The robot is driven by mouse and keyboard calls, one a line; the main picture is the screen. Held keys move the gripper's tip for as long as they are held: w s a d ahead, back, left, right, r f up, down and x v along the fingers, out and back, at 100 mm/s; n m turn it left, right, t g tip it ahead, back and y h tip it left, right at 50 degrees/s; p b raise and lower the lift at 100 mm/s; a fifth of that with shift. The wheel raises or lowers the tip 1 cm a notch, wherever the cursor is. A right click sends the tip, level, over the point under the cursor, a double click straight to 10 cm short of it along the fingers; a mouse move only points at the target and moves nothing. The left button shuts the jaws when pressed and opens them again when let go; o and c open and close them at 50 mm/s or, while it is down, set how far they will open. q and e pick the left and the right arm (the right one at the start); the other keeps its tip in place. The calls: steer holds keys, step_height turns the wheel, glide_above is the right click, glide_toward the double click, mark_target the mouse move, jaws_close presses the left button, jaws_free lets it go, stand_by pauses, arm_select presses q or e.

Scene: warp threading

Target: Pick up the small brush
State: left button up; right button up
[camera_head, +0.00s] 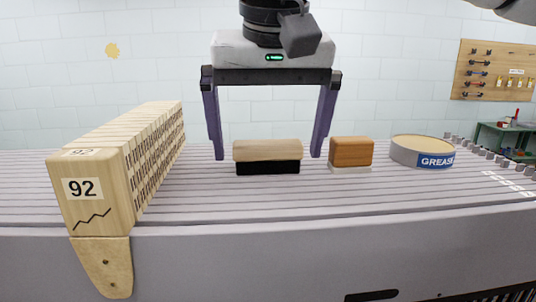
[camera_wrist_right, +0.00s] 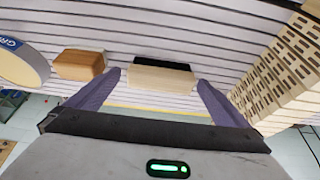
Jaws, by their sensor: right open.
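Two brush-like blocks stand on the slatted grey surface. The smaller one (camera_head: 351,152) has an orange-brown wooden top and a pale underside; it also shows in the right wrist view (camera_wrist_right: 80,65). The wider one (camera_head: 267,151) has a light wooden top and black bristles; it shows in the right wrist view too (camera_wrist_right: 160,78). My right gripper (camera_head: 267,157) is open and empty, pointing down. Its fingers appear on either side of the wider brush, with gaps at both ends. The smaller brush is outside the fingers, just right of the right finger in the head view. My left gripper is not in view.
A long slotted wooden block marked 92 (camera_head: 88,190) stands at the left. A round grease tin (camera_head: 422,152) sits right of the smaller brush. The slatted surface (camera_head: 270,205) in front of the brushes is clear. A tiled wall and a tool board (camera_head: 493,70) are behind.

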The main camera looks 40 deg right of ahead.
mark_target(268, 142)
steer(key=shift+w+d+f, duration=0.1)
steer(key=shift+w+f, duration=0.1)
steer(key=shift+f, duration=0.2)
steer(key=shift+c, duration=0.3)
steer(key=c, duration=1.1)
step_height(268, 142, up, 9)
steer(key=shift+r, duration=0.55)
